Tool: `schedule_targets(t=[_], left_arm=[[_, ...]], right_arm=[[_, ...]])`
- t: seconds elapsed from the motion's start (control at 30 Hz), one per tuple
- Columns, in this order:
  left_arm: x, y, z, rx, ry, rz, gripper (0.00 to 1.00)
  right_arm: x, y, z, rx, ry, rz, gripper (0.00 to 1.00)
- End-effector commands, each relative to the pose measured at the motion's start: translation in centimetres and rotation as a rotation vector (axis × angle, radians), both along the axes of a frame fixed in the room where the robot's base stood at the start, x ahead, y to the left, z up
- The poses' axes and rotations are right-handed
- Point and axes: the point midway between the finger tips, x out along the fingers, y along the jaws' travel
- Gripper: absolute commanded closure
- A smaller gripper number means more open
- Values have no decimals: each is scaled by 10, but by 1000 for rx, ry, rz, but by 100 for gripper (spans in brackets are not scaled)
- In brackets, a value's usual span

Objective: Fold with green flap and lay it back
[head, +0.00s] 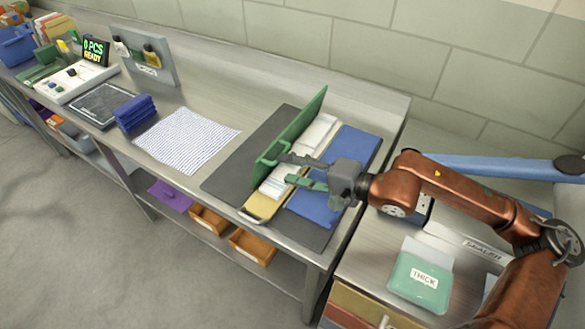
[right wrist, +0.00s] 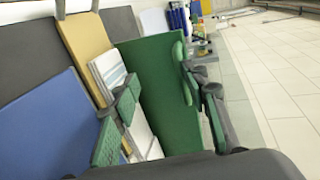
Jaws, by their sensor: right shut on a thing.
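The folding board lies on the metal bench, with its green flap (head: 293,130) raised steeply on the left. A yellow panel (head: 263,207) is in the middle and a blue flap (head: 352,150) lies flat on the right. A white striped folded piece (head: 313,138) lies on the middle panel. My right gripper (head: 288,170) is at the near end of the green flap, its fingers apart but shut on it. The right wrist view shows the flap (right wrist: 155,85) running between the green-padded fingers (right wrist: 160,90). My left gripper is not in view.
A white patterned sheet (head: 188,138) and a stack of folded blue pieces (head: 135,112) lie left of the board. A dark tray (head: 100,104) and a lit display (head: 95,49) are farther left. A green "THICK" packet (head: 420,280) lies on the lower right surface.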

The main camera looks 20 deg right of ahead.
Motion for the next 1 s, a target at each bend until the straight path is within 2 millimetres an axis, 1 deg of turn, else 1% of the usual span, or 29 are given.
schedule_targets(t=[0.03, 0.1, 0.27, 0.43, 1.0], left_arm=[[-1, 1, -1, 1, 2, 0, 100], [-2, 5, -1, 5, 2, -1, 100], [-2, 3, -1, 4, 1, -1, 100], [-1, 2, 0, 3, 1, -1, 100], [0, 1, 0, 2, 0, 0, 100]], right_arm=[[-2, -1, -13, -9, 27, -2, 74], [-2, -1, -13, -9, 26, -3, 74], [-5, -5, -13, -9, 28, -5, 74], [-16, -13, -8, -9, 27, -6, 74], [-57, -37, 18, 3, 2, 1, 74]])
